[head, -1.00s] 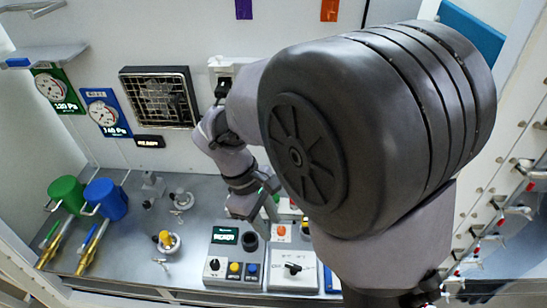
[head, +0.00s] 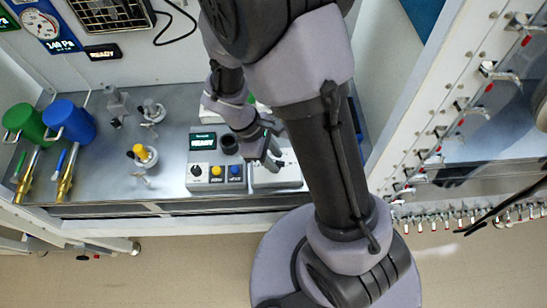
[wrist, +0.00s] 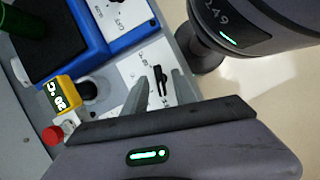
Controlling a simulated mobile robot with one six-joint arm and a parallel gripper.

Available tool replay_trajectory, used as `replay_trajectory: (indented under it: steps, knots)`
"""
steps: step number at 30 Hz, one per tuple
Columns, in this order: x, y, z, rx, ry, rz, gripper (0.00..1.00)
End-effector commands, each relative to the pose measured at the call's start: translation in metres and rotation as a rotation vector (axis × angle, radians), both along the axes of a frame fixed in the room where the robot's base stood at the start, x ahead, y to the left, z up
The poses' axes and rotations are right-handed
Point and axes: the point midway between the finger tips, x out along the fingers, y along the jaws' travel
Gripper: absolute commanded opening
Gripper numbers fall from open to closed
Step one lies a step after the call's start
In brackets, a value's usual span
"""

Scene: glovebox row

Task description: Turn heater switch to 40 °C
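A black rotary switch (wrist: 161,79) sits on a white panel (wrist: 133,68) in the wrist view; its printed labels are too small to read. My gripper (wrist: 158,75) is open, with one finger on each side of the switch; I cannot tell whether they touch it. A yellow display (wrist: 62,94) reading 20 °C stands left of the panel. In the head view my gripper (head: 272,158) is over the right-hand box (head: 278,182) on the bench, and its switch is hidden there.
A grey box (head: 203,185) with a READY display and several controls stands left of my gripper. A red button (wrist: 52,135) and a blue-edged device (wrist: 75,35) lie near the panel. Green (head: 24,121) and blue (head: 68,122) cups stand at the left. Valves line the right wall.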

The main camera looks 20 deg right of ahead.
Motion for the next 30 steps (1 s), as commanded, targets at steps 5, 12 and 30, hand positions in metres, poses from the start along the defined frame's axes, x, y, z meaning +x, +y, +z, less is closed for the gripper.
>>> replay_trajectory:
  steps: [5,12,30]
  knots:
    - [-0.0001,-0.0001,0.0005,0.000,0.000,0.000,0.33]
    - [-0.0001,0.0000,0.0006,0.000,0.000,-0.001,0.00]
    - [0.0016,-0.0014,0.0021,-0.001,0.001,-0.185,0.00]
